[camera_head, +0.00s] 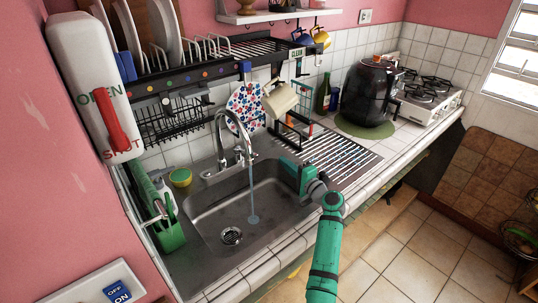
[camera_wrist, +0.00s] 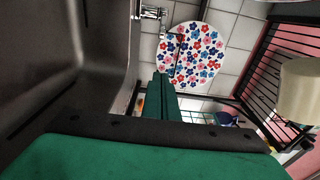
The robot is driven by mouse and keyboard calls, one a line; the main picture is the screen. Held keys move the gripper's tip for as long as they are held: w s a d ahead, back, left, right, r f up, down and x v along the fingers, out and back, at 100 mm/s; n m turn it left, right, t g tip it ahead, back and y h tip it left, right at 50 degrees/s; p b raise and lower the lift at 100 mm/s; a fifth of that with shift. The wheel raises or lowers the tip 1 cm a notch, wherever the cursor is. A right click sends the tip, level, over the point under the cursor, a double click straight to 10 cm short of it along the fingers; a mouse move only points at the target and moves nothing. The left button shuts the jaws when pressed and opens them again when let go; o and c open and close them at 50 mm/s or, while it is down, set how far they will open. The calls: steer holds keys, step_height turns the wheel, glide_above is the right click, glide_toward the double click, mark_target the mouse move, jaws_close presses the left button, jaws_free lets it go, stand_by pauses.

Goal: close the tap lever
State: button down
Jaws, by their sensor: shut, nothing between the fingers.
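The chrome tap (camera_head: 219,130) stands behind the sink, with a high curved spout. A thin stream of water (camera_head: 253,190) runs from it into the sink (camera_head: 200,226). The tap's lever seems to be the small chrome part at its base (camera_head: 238,156); its exact position is hard to tell. My gripper (camera_head: 284,162) is over the sink's right side, to the right of the tap and apart from it. In the wrist view my green fingers (camera_wrist: 163,95) are together and empty. A chrome piece of the tap (camera_wrist: 150,12) shows at the top there, beyond the fingertips.
A dish rack (camera_head: 215,66) hangs above. A green caddy (camera_head: 168,228) is at the left. A white box with a red handle (camera_head: 112,124) reads OPEN and SHUT.

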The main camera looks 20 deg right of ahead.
steer(key=w+a, duration=0.6)
steer(key=w, duration=0.1)
stand_by(1.0)
steer(key=shift+w, duration=0.15)
